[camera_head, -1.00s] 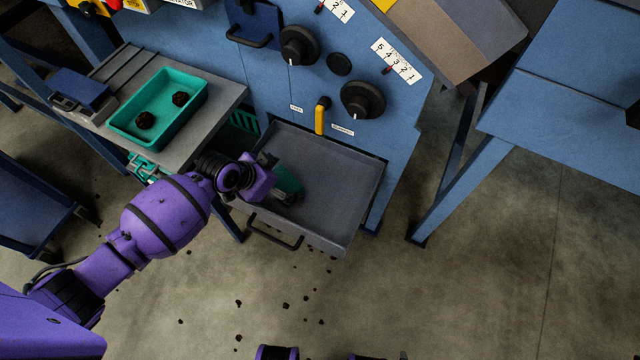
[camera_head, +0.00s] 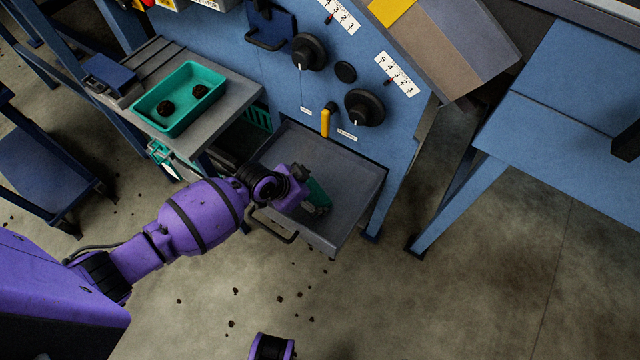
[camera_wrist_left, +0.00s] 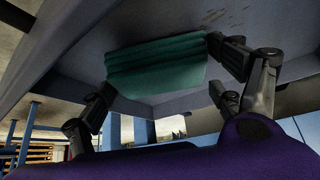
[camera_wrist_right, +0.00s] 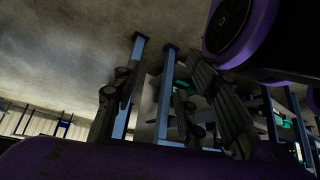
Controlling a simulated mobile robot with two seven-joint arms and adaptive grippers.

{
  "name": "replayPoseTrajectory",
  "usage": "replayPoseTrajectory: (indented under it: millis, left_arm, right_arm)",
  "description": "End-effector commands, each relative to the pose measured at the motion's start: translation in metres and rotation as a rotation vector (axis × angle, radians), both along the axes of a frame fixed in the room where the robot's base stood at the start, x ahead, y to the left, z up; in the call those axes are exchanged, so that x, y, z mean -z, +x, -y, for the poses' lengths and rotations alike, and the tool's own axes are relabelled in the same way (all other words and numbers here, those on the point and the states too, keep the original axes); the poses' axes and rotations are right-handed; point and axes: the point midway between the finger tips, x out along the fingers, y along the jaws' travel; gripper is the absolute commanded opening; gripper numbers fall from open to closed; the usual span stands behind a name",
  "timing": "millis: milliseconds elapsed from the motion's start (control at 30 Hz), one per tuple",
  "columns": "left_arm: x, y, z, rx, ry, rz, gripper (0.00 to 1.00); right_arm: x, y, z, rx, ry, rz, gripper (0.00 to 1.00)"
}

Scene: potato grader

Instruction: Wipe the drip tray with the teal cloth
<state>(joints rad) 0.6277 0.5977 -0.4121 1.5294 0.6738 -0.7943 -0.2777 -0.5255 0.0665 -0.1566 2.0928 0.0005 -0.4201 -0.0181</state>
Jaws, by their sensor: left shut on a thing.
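The drip tray (camera_head: 347,178) is a grey, shallow, pulled-out drawer with a dark front handle (camera_head: 272,228). My left gripper (camera_head: 312,200) is over the tray's left front part and shut on the folded teal cloth (camera_head: 320,194). In the left wrist view the cloth (camera_wrist_left: 155,66) spans between the two fingers, against or close to the grey tray surface (camera_wrist_left: 185,22); contact is hard to tell. Brownish marks show on that surface beside the cloth. My right gripper (camera_wrist_right: 162,75) is empty, with its fingers apart, away from the tray.
A teal bin (camera_head: 202,112) with two dark lumps stands on a grey side table (camera_head: 240,100). Knobs and a yellow lever (camera_head: 326,122) sit on the blue machine panel above the tray. Dark crumbs lie on the floor. Open floor lies to the right and in front.

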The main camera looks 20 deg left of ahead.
Motion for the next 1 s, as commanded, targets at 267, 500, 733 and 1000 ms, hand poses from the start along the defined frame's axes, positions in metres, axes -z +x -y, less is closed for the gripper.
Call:
replayPoseTrajectory:
  millis: [267,500,733,1000]
  left_arm:
    - [-0.011,0.0,0.004,-0.004,-0.002,0.004,0.64]
    - [-0.033,0.001,0.005,-0.009,-0.002,0.003,0.64]
    - [-0.054,0.002,0.007,-0.012,-0.002,0.003,0.64]
    - [-0.066,0.002,0.009,-0.015,-0.002,0.001,0.64]
  right_arm:
    - [-0.018,0.005,0.001,-0.01,-0.006,0.012,0.4]
    - [-0.038,0.013,-0.002,-0.01,-0.002,0.035,0.4]
    - [-0.056,0.02,0.002,-0.007,-0.008,0.057,0.4]
    - [-0.062,0.017,0.005,-0.004,-0.012,0.051,0.4]
